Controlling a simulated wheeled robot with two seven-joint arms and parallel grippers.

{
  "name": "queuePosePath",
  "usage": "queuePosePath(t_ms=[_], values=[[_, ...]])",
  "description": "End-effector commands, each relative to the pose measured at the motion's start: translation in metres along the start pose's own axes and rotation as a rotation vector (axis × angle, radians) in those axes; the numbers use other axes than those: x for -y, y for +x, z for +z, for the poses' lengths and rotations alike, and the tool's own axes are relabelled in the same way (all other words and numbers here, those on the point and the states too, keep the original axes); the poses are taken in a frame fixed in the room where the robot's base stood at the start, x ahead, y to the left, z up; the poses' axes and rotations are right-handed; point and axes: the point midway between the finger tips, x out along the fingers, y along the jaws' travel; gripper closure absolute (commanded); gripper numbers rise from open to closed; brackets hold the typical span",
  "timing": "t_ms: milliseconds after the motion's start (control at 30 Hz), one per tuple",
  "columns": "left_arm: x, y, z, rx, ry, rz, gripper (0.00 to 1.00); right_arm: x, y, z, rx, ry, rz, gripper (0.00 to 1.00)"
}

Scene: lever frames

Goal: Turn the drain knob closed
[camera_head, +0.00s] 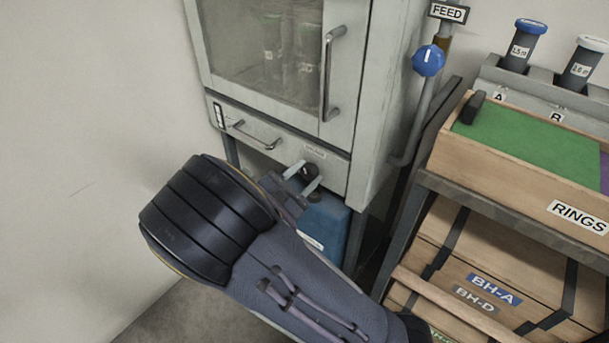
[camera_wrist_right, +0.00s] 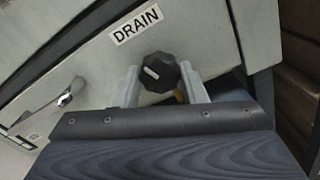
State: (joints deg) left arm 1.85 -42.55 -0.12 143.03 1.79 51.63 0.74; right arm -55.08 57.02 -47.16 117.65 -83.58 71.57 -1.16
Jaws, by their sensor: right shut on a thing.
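The drain knob (camera_head: 309,171) is a small black knob on the lower front of the grey cabinet. In the right wrist view the black knob (camera_wrist_right: 160,73) shows a white pointer mark on its face and sits just below the DRAIN label (camera_wrist_right: 136,25). My right gripper (camera_head: 304,179) reaches up to it from below, with one finger on each side. My left gripper does not show.
A drawer handle (camera_head: 255,135) is left of the knob. A cabinet door handle (camera_head: 331,74) rises above. A blue container (camera_head: 325,222) stands below. A blue FEED knob (camera_head: 428,60) is on a pipe to the right, near a shelf with a RINGS box (camera_head: 510,190).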

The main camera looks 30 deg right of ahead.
Motion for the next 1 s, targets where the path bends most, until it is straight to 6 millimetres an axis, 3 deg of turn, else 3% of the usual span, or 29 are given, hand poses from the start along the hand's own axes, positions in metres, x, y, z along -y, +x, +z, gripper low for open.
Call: queuePosePath(t_ms=[500, 1000], values=[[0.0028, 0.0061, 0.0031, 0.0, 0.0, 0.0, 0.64, 0.0001, -0.0001, -0.0011, -0.002, 0.325, -0.001, 0.85], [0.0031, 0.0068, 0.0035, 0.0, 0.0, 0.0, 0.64, -0.0001, -0.0001, -0.0006, -0.003, 0.379, -0.001, 0.85]])
